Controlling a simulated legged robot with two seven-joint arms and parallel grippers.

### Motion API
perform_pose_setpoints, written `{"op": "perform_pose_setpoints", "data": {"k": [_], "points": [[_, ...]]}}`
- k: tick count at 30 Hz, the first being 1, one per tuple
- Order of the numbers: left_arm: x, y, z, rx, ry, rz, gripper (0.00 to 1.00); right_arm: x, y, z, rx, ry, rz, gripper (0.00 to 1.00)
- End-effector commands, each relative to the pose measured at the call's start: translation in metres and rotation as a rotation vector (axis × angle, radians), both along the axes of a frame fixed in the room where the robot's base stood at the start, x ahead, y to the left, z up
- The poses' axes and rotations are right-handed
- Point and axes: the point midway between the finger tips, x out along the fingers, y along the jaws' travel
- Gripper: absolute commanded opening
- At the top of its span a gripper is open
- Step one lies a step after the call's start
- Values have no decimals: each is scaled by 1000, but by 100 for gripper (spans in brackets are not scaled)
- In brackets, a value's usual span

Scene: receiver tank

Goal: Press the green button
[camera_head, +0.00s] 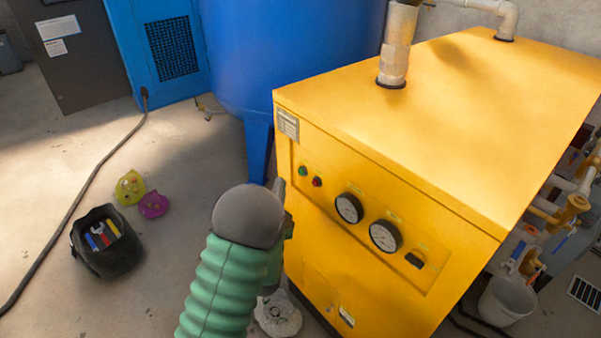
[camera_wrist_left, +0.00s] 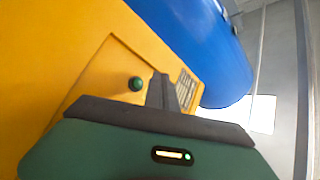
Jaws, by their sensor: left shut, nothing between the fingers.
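The green button (camera_head: 303,171) is a small round knob on the front panel of the yellow machine (camera_head: 430,110), left of a red button (camera_head: 317,182). In the left wrist view the green button (camera_wrist_left: 136,84) shows just left of my gripper's fingers. My left gripper (camera_head: 279,188) is shut and empty, its tip left of the green button in the head view. In the left wrist view my left gripper (camera_wrist_left: 162,88) points at the panel beside the button. I cannot tell whether the fingertips touch the panel. My right gripper is not in view.
A blue tank (camera_head: 290,50) stands behind. A black tool bag (camera_head: 100,255), a hose (camera_head: 75,200) and crumpled bags (camera_head: 130,188) lie on the floor at left.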

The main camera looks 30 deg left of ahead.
Motion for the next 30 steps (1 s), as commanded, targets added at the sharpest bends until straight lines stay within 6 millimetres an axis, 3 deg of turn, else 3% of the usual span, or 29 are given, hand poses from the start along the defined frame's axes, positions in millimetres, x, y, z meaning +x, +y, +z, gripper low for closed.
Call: {"op": "perform_pose_setpoints", "data": {"k": [9, 30], "points": [[30, -13, 0, 0, -1, -2, 0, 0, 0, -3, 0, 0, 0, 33], [32, -13, 0, -1, 0, 0, 0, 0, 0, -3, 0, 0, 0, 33]]}}
